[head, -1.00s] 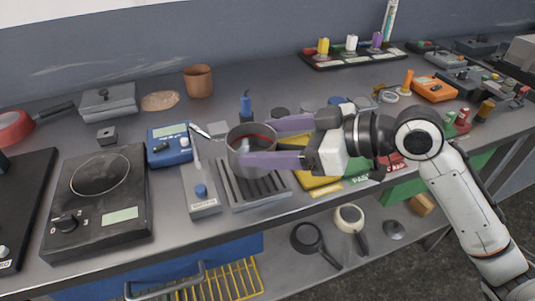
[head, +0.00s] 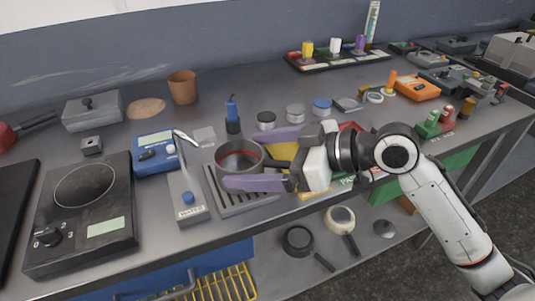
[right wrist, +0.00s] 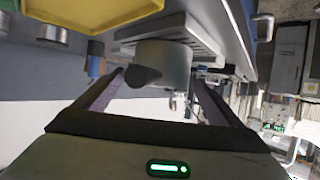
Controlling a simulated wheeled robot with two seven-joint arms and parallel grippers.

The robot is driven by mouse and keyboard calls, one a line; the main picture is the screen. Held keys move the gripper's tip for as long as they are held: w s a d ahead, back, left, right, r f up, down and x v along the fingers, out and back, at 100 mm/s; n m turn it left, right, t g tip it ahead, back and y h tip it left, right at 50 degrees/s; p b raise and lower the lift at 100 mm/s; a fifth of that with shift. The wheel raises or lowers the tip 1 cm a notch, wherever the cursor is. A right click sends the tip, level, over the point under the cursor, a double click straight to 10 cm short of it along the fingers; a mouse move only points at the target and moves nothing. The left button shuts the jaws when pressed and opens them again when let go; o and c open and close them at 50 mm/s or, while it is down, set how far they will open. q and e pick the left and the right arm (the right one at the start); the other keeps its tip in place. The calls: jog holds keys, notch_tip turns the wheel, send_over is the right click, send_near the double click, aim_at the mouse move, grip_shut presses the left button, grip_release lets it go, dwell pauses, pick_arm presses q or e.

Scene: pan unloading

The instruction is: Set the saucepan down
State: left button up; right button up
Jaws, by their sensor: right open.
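The grey saucepan (head: 227,165), reddish inside its rim, stands upright on a slotted grey rack (head: 240,205) on the bench. In the right wrist view the saucepan (right wrist: 172,62) sits against the rack (right wrist: 185,38), its dark handle (right wrist: 140,76) pointing towards the camera. My right gripper (head: 245,158) is open, its purple fingers spread on either side of the saucepan and its handle. In the wrist view both fingers (right wrist: 158,95) stand apart from the handle, with a gap each side. My left gripper is not in view.
A blue bottle (head: 232,115) and several small round containers stand behind. A yellow tray (head: 284,152) lies right of the saucepan, partly behind my gripper.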

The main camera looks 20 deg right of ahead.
jog(key=shift+s+d+r, duration=0.15)
jog(key=shift+s+d, duration=0.1)
jog(key=shift+d, duration=0.1)
jog(key=b+v, duration=0.1)
jog(key=v, duration=1)
